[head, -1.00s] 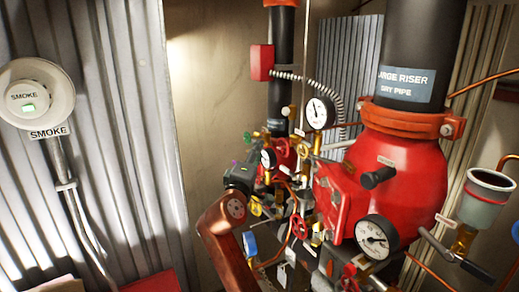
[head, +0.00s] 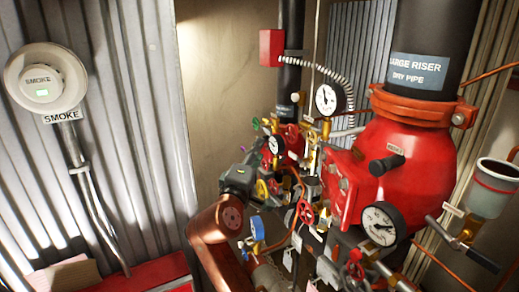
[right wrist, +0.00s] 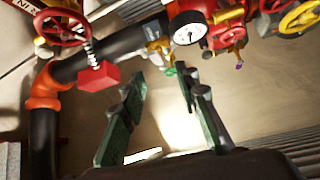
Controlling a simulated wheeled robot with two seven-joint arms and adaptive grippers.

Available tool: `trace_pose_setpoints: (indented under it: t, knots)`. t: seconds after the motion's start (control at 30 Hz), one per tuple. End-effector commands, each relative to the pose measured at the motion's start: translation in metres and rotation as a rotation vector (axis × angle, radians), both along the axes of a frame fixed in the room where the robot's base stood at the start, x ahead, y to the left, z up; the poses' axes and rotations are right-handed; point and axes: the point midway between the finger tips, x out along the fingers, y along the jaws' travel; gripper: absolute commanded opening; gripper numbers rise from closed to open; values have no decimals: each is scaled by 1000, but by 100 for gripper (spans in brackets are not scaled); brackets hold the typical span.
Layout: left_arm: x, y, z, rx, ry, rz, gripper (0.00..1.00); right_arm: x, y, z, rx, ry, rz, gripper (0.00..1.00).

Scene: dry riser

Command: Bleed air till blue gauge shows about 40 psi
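Three white-faced gauges show in the head view: an upper one (head: 328,99), a small one (head: 276,145) and a large lower one (head: 381,224). I cannot tell which is the blue gauge, and their readings are too small to read. Red, yellow and green valve handles cluster around the small gauge, with a blue part (head: 257,228) below. My right gripper (head: 240,178) is just left of this cluster. In the right wrist view its green fingers (right wrist: 160,78) are apart and empty, with a small green part (right wrist: 170,70) near their tips. My left gripper is not visible.
The large red riser (head: 405,160) fills the right side, with a cup (head: 491,188) beside it. A thin black riser (head: 290,70) and red box (head: 271,53) stand behind. A smoke detector (head: 45,80) hangs on the corrugated left wall.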

Motion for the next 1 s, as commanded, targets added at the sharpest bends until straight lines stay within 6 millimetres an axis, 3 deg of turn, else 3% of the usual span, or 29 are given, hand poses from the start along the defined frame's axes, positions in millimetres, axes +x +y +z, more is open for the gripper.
trace_pose_setpoints:
  t: [0.03,0.13,0.7,1.0]
  knots:
    - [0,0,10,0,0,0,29,8,-5,16,-21,26,-5,29]
    - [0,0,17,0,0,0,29,22,-11,24,-57,93,-4,29]
    - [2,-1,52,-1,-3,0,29,93,-30,25,-73,125,-2,29]
    - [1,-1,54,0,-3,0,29,103,-33,23,-70,124,0,29]
